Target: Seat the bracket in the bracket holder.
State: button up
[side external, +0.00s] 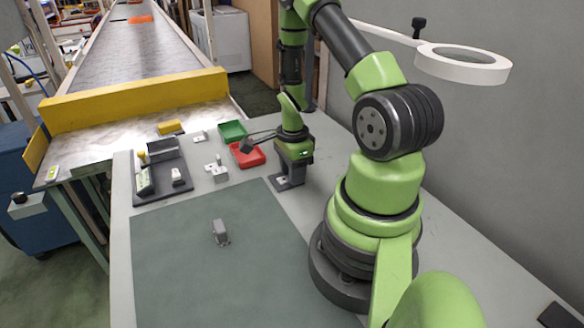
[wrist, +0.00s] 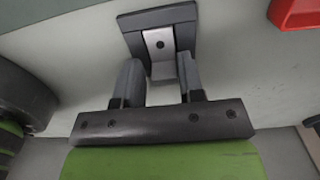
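A silver plate with a dark hole, which looks like the bracket (wrist: 160,42), lies against a dark block that looks like the bracket holder (wrist: 135,21). In the side view the dark holder (side external: 291,184) stands on the table right beneath my gripper (side external: 292,160). In the wrist view the two fingers of my gripper (wrist: 160,80) are apart, one on each side of the plate. They are very close to its edges; I cannot tell whether they press on it. The lower part of the plate is between the fingers, and how deep it sits in the holder is unclear.
A red tray (side external: 248,159) and a green tray (side external: 232,131) are left of the holder; the red one shows in the wrist view (wrist: 298,12). Small white parts (side external: 216,170) and a dark tray (side external: 165,186) lie further left. A grey piece (side external: 220,233) stands on the mat.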

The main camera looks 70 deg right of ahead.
jog(key=shift+w+d, duration=0.25)
jog(key=shift+c, duration=0.3)
jog(key=shift+o, duration=0.3)
jog(key=shift+r, duration=0.3)
notch_tip(320, 180, up, 9)
jog(key=shift+s+a+r, duration=0.15)
